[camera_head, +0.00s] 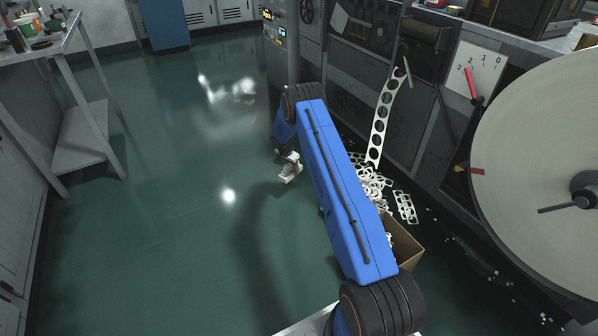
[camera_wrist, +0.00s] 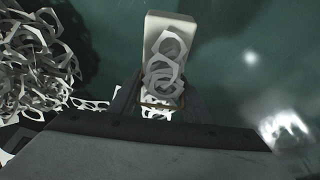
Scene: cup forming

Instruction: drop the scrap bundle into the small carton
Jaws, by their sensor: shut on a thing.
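My gripper (camera_head: 289,168) hangs over the green floor beyond the far end of my blue arm. It also shows in the wrist view (camera_wrist: 160,98), shut on the scrap bundle (camera_wrist: 164,68), a small pack of white punched strips with ring-shaped holes. A pale block-like piece shows behind the strips. In the head view the bundle (camera_head: 289,174) is small and pale at the jaws. The small brown carton (camera_head: 406,244) stands on the floor at the lower right, apart from the gripper. My arm covers its left part, and its contents are mostly hidden.
A heap of white scrap (camera_head: 372,186) lies right of my arm and fills the left of the wrist view. A punched strip (camera_head: 381,120) hangs from the machine above it. A large pale disc (camera_head: 540,150) stands at right.

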